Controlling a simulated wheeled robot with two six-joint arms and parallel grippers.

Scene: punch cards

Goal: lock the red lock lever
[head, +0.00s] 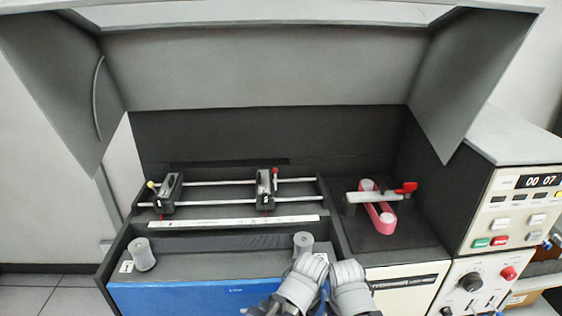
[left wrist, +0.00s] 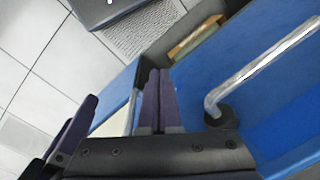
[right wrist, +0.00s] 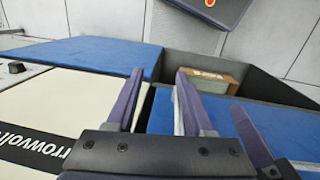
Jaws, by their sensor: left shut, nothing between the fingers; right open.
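A small red-knobbed lever (head: 275,173) stands upright on the right-hand black carriage (head: 264,189), which sits on two rails. A separate red handle (head: 405,188) ends a grey bar above a pink belt at the right. I cannot tell from the picture alone which is the lock lever. My left gripper (head: 312,262) is in front of the machine, well short of both; in the left wrist view (left wrist: 157,75) its fingers are together and empty. My right gripper (head: 346,266) is beside it; in the right wrist view (right wrist: 158,92) its fingers are apart and empty.
The left carriage (head: 168,190) has a yellow-knobbed lever (head: 151,185). A white scale strip (head: 235,222) lies before the rails. Grey cylinders (head: 143,255) (head: 303,243) stand on the front deck. A raised hood (head: 260,65) overhangs. A control panel (head: 520,210) is at the right.

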